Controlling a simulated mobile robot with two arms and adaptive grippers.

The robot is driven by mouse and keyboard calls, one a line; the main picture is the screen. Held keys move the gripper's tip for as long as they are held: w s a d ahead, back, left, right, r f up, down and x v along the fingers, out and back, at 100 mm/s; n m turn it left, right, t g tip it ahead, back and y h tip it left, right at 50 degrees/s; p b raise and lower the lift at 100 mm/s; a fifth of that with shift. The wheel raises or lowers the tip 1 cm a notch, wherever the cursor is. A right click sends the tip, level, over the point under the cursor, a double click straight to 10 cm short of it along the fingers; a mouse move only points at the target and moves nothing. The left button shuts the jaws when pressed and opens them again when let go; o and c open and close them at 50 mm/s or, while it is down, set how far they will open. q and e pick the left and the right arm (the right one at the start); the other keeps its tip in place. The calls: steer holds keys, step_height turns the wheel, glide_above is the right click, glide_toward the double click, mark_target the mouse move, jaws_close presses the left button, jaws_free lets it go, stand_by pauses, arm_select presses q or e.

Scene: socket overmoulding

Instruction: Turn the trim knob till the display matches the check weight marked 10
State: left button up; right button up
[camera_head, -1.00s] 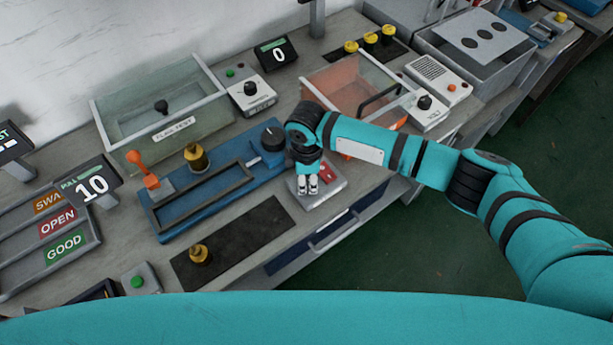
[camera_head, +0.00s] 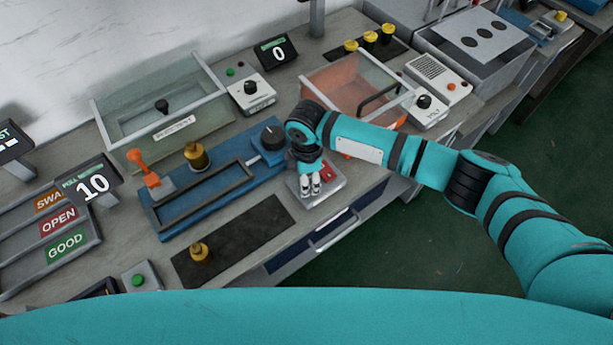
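The pull display (camera_head: 92,186) at the left reads 10. A black knob (camera_head: 271,136) sits on the right end of the long blue fixture (camera_head: 160,226); I take it for the trim knob. No number is legible on either. My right gripper (camera_head: 311,186) points down over a small grey box with a red panel, in front of the knob and apart from it. Its two fingertips are close together; contact is unclear. My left gripper is out of view.
The grey box (camera_head: 331,171) sits at the bench front edge. A second display (camera_head: 278,53) reads 0. A clear flash test bin (camera_head: 130,155) stands behind the fixture, and an orange bin (camera_head: 340,75) stands behind my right arm. An orange lever (camera_head: 140,163) rises at the fixture's left end.

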step_height(320, 180, up, 12)
stand_by(0.7)
steer(key=shift+f, duration=0.1)
stand_by(0.3)
